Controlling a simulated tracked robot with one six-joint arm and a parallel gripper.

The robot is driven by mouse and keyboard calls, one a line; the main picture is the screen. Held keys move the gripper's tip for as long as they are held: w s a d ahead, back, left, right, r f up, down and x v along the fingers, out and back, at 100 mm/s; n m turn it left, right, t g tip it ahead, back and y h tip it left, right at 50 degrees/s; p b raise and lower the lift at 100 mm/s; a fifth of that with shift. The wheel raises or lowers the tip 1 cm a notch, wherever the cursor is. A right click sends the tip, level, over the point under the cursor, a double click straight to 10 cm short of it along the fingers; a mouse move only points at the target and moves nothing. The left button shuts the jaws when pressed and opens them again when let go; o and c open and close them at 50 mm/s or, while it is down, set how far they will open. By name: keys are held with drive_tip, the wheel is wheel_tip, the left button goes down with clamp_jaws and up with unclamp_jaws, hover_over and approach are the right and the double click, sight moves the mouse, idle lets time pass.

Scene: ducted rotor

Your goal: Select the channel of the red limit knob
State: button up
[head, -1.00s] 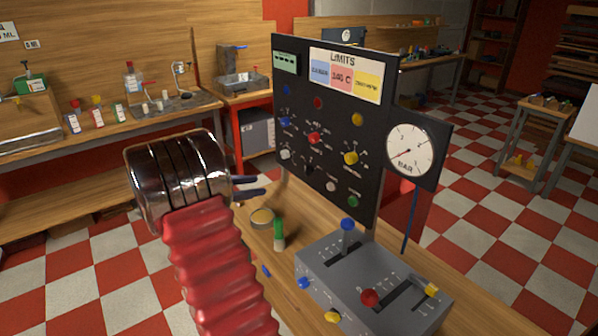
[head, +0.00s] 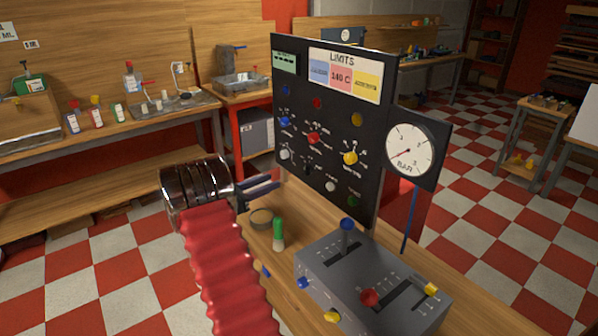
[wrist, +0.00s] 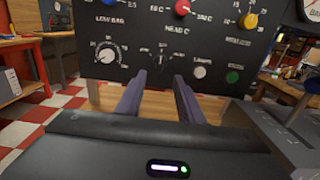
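The red limit knob (head: 313,138) sits in the middle of the black panel (head: 375,140), between a blue knob (head: 285,121) and a yellow knob (head: 350,158). In the wrist view the red knob (wrist: 183,7) is at the top edge. A black selector knob (wrist: 160,62) with a white pointer is below it, near the line between my fingers. My gripper (head: 275,184) is in front of the panel's lower left. In the wrist view my gripper (wrist: 156,92) has its two fingers apart with nothing between them. The LIMITS display (head: 342,77) shows 140 C on its red field.
A grey control box (head: 330,260) with levers stands on the bench right of my arm. A green-capped bottle (head: 278,236) and a small round dish (head: 262,219) stand close below my gripper. A BAR gauge (head: 410,150) is at the panel's right.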

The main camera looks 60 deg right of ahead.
sight(304, 168)
drive_tip(key=x, duration=1.3)
drive_tip(key=shift+s+d, duration=0.15)
drive_tip(key=shift+d, duration=0.05)
drive_tip(key=shift+c, duration=0.7)
drive_tip(key=shift+a, duration=0.1)
clamp_jaws()
